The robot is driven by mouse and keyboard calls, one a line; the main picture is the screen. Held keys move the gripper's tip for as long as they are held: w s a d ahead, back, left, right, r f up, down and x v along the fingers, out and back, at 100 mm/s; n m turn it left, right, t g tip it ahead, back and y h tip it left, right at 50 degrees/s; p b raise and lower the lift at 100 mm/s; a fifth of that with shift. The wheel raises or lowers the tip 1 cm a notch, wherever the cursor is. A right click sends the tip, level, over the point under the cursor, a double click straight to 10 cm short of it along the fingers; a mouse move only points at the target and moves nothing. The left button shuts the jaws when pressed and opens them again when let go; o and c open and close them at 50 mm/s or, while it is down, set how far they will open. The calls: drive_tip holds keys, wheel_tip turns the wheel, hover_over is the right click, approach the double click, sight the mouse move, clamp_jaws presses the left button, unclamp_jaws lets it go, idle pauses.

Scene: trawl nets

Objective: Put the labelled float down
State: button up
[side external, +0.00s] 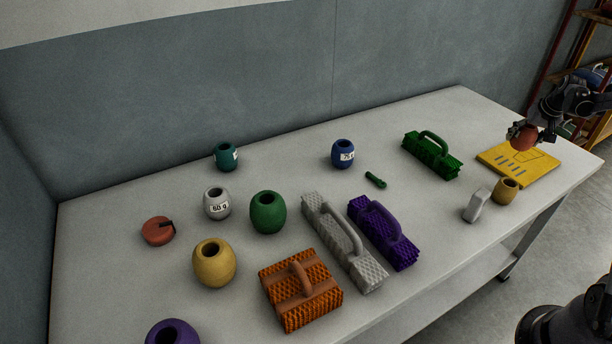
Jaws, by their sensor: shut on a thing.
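My gripper (521,127) is at the right of the side external view, shut on a reddish-brown float (525,140). No label shows on the held float from this side. Three floats on the table show labels: a teal one (226,156), a white one (217,203) reading 50 g, and a blue one (343,154).
Green (268,212), yellow (214,262), purple (172,333) and tan (506,190) floats stand about. Handled brushes are green (431,155), grey (343,242), purple (383,232) and orange (301,290). A whitish block (476,205) is near the front edge.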

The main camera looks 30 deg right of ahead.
drive_tip(key=shift+f, duration=3.15)
drive_tip(key=o, duration=1.2)
drive_tip(key=shift+f, duration=0.15)
